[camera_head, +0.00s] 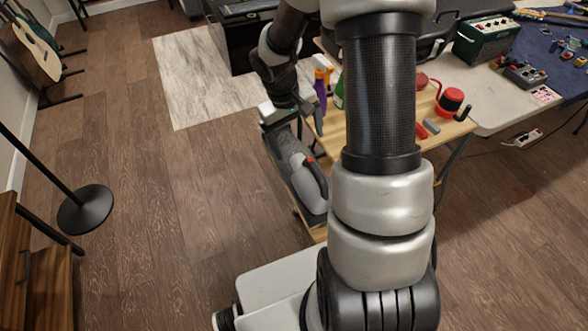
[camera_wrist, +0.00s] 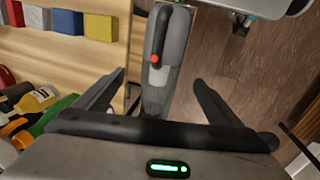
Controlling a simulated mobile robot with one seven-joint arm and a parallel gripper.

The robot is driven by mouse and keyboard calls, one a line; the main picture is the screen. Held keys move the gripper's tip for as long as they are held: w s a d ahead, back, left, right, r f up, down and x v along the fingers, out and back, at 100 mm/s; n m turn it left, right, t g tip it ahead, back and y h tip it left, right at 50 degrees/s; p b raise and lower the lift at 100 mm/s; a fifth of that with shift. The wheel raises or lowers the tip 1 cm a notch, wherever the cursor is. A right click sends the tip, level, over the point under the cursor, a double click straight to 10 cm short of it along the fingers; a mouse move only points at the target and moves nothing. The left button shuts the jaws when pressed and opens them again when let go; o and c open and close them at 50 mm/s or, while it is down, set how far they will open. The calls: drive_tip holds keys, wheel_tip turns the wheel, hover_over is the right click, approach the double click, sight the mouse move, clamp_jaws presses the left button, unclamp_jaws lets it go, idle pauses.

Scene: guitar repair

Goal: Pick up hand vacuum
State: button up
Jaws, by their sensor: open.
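The hand vacuum (camera_head: 297,168) is grey with a dark handle and a red button. In the head view it lies lengthwise at the left side of the small wooden table, partly hidden by my arm. In the wrist view the vacuum (camera_wrist: 176,52) runs from the top middle down between my two fingers. My gripper (camera_wrist: 159,82) is open, with a finger on either side of the vacuum's narrower part and visible gaps. The gripper (camera_head: 292,118) is at the vacuum's far end in the head view. Contact cannot be told.
The wooden table (camera_head: 455,130) holds bottles, including a purple one (camera_head: 320,88), and a red-and-black object (camera_head: 450,101). In the wrist view, coloured blocks (camera_wrist: 68,22) and bottles (camera_wrist: 38,98) stand left of the gripper. The floor (camera_head: 160,200) left of the vacuum is clear.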

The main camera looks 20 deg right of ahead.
sight(304, 161)
drive_tip(key=b+x, duration=0.3)
drive_tip(key=x, duration=0.9)
drive_tip(key=shift+w+f, duration=0.1)
drive_tip(key=shift+f, duration=0.05)
drive_tip(key=b+x, duration=0.1)
drive_tip(key=x, duration=0.4)
drive_tip(key=shift+a+f, duration=0.15)
drive_tip(key=c, duration=1.6)
drive_tip(key=shift+c, duration=1.1)
drive_tip(key=shift+r, duration=0.25)
